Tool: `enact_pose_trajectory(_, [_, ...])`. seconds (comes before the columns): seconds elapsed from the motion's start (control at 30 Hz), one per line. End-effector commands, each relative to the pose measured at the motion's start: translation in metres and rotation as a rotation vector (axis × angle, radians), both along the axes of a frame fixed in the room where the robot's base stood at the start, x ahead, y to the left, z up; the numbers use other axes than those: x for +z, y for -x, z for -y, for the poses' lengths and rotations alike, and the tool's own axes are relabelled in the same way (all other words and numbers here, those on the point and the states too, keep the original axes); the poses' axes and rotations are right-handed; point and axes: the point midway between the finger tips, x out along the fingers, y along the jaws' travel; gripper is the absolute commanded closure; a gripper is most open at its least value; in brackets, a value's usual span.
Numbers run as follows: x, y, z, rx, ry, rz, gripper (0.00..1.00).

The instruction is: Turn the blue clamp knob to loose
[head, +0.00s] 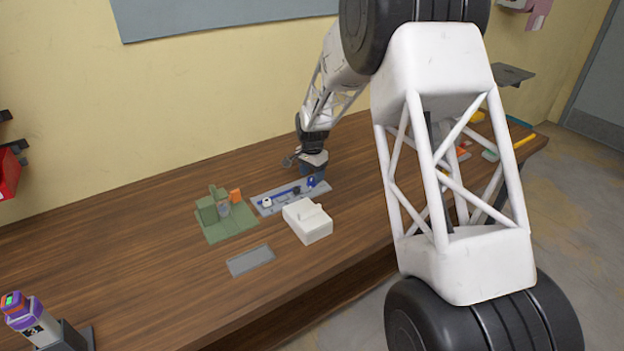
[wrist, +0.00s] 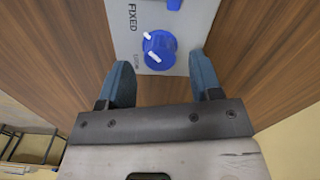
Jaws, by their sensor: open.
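The blue clamp knob (wrist: 160,50) is round with two white marks on it. It sits on a light grey plate (wrist: 122,32) with the word "FIXED" beside it; smaller lettering near the knob is too small to read. My gripper (wrist: 163,68) is open. Its two blue-grey fingers stand apart on the left and right, with the knob between and just beyond their tips, not visibly touched. In the head view the grey plate (head: 272,208) lies on the table, and my gripper (head: 313,178) is at its far right end, beside a blue part.
The wooden table (head: 130,260) carries a green fixture (head: 226,222) left of the plate, a white box (head: 308,221) in front of it and a flat grey plate (head: 251,261) nearer. A purple-and-white device (head: 30,318) stands at the front left. The table's left part is mostly clear.

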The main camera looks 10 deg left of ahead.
Motion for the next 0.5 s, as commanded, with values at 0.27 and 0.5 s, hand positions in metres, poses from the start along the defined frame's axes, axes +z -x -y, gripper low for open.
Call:
enact_pose_trajectory(0.27, [-0.021,0.0,0.0,0.0,0.0,0.0,0.42])
enact_pose_trajectory(0.5, [-0.024,0.0,0.0,0.0,-0.001,0.0,0.42])
